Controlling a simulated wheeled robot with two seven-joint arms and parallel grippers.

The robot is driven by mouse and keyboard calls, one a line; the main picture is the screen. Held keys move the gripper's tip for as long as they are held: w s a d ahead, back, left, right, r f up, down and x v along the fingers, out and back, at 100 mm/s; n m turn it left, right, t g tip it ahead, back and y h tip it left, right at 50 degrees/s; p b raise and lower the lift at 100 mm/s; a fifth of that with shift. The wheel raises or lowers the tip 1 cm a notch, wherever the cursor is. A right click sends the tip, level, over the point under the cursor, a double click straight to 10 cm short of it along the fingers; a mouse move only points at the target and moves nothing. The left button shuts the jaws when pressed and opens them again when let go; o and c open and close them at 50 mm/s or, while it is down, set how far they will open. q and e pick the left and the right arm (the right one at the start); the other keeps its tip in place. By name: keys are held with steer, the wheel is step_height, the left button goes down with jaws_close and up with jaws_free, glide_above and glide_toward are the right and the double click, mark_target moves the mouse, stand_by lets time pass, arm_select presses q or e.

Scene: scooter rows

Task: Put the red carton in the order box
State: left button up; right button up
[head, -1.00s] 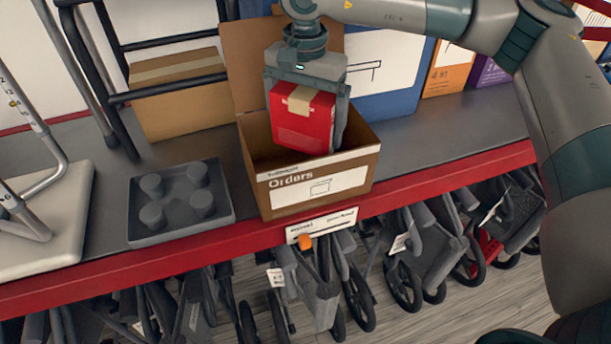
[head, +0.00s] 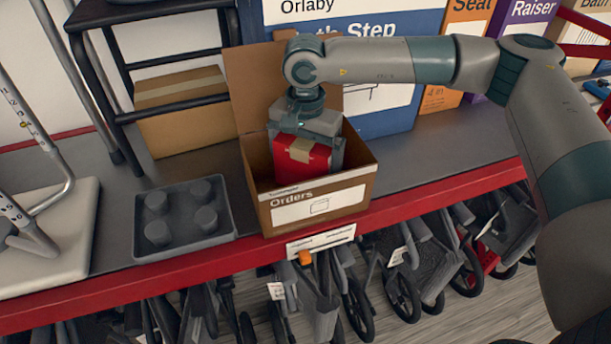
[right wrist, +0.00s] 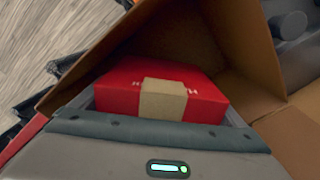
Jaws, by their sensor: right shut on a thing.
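The red carton (head: 300,160) with a tan tape strip is between the fingers of my right gripper (head: 306,152), which is shut on it. The carton is inside the open cardboard order box (head: 318,205), labelled "Orders", with its lower part hidden behind the box's front wall. I cannot tell whether it touches the bottom. In the right wrist view the carton (right wrist: 160,92) lies against the gripper, with brown box walls (right wrist: 180,45) around it. My left gripper is not in view.
A grey tray with round pegs (head: 182,218) stands left of the box on the grey shelf. A black step frame (head: 150,70) and a closed carton (head: 185,115) are behind it. A blue box (head: 385,110) stands behind right. Folded scooters or walkers (head: 400,275) hang below the red shelf edge.

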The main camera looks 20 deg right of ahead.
mark_target(306, 178)
step_height(306, 178, down, 2)
steer(key=shift+f+p, duration=0.25)
steer(key=shift+p, duration=0.65)
steer(key=shift+f, duration=0.6)
steer(key=shift+f, duration=0.2)
steer(key=o, duration=0.9)
steer(key=shift+r, duration=0.3)
